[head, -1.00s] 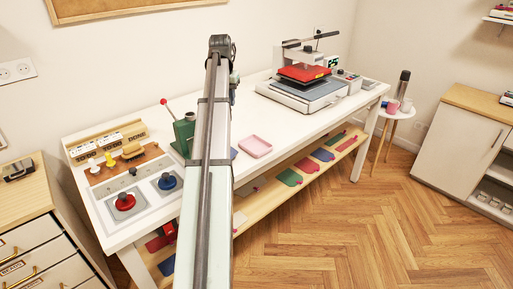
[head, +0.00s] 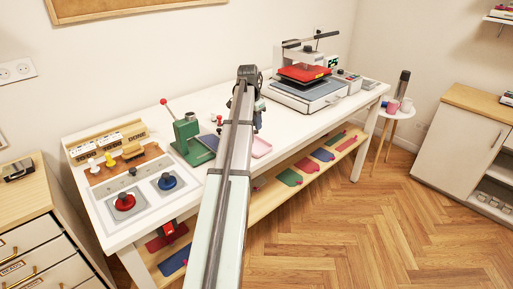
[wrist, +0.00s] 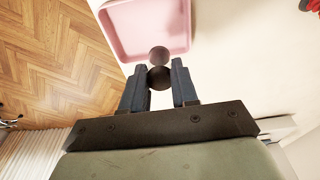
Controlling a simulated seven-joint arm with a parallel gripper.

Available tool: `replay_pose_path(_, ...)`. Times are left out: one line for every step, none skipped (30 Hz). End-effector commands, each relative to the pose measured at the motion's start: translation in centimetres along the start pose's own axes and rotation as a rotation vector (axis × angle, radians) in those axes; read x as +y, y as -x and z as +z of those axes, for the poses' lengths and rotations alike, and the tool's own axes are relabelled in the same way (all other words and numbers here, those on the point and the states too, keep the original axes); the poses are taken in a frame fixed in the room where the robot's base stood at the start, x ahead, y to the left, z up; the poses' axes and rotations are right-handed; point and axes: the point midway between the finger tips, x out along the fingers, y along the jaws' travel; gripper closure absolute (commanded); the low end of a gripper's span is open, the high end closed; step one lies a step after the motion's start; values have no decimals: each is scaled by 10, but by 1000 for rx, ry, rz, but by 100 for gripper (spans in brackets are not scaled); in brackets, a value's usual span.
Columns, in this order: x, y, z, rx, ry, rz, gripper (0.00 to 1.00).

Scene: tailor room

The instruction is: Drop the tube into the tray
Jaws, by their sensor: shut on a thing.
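The pink tray (head: 262,147) lies on the white table, partly hidden behind my arm in the head view. In the wrist view the tray (wrist: 150,48) is at the top, just beyond my fingertips. My gripper (wrist: 159,66) is shut on a dark, rounded thing, which I take to be the tube (wrist: 160,79). It shows between the fingers as two dark round shapes, and its full length cannot be seen. The held thing overlaps the tray's near rim in the wrist view; its height above the tray is unclear. My arm hides the fingers in the head view.
A green hand press (head: 187,135) with a red-knobbed lever stands left of my arm. A heat press (head: 305,85) stands at the table's far right end. A lower shelf (head: 262,198) holds coloured pieces.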

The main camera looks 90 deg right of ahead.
Motion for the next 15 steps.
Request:
replay_pose_path(0,-2,1,0,0,1,100)
replay_pose_path(0,-4,1,0,0,1,100)
replay_pose_path(0,-7,2,-1,1,1,100)
replay_pose_path(0,-9,2,-1,1,1,100)
replay_pose_path(0,-12,2,-1,1,1,100)
replay_pose_path(1,-15,3,-2,1,1,100)
replay_pose_path(1,-18,3,-1,1,1,100)
replay_pose_path(1,-20,4,-1,1,1,100)
replay_pose_path(1,-24,4,-1,2,1,100)
replay_pose_path(1,-27,5,-1,2,1,100)
replay_pose_path(1,-30,5,-1,2,1,100)
replay_pose_path(1,-35,6,-1,2,1,100)
replay_pose_path(1,-38,6,-2,2,1,100)
replay_pose_path(1,-41,7,-2,2,1,100)
replay_pose_path(0,-45,7,-1,2,1,100)
